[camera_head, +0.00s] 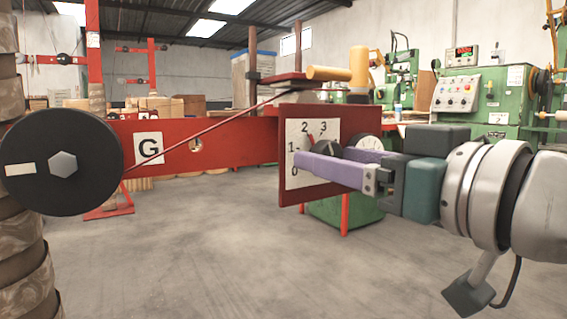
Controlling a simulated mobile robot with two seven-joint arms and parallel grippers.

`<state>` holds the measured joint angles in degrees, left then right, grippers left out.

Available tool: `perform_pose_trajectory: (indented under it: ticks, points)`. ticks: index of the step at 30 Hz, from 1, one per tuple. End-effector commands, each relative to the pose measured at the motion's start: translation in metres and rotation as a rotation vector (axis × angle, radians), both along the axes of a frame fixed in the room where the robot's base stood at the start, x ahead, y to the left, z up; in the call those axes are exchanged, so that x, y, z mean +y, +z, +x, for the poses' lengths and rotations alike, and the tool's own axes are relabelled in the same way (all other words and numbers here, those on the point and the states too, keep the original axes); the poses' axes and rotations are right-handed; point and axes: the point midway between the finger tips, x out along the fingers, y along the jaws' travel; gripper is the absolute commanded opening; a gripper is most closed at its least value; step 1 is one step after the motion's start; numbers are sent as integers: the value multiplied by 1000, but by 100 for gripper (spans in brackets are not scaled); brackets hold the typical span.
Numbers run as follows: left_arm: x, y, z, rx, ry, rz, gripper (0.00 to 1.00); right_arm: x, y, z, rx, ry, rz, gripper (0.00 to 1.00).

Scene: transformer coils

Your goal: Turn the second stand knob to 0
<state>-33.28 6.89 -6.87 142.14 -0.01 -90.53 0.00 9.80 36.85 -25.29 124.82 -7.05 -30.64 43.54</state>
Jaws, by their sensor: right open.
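A red stand arm marked G (228,141) ends in a red plate with a white dial face (293,174) numbered 0 to 3. A dark knob (323,146) sits on the dial, partly hidden behind my purple fingers. Its pointer seems to lean up, near the 2, but I cannot read it exactly. My right gripper (325,158) comes in from the right, with its open fingers in front of the dial at knob height. I cannot tell whether they touch the knob. My left gripper is out of view.
A large black disc (62,164) with a hex bolt stands at the left, beside a stacked coil column (25,270). A round gauge (368,146) shows behind my gripper. Green machines (480,110) stand at the back right. The grey floor (190,250) in front is clear.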

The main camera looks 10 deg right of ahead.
Motion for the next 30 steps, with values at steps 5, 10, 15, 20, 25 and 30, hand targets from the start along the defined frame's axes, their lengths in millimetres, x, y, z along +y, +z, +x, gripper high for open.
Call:
perform_pose_trajectory:
  ticks: [5, 10, 15, 20, 25, 30]
  points:
    - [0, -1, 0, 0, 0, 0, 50, 2, 0, 4, 1, 0, 0, 70]
    - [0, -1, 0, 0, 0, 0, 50, 2, 0, 4, 1, 0, 0, 70]
    - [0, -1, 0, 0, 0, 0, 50, 2, 0, 4, 1, 0, 0, 54]
    - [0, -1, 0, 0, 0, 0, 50, 2, 0, 4, 1, 0, 0, 36]
    - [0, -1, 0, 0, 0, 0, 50, 2, 0, 4, 1, 0, 0, 17]
    - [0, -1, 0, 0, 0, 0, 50, 2, 0, 4, 1, 0, 0, 0]
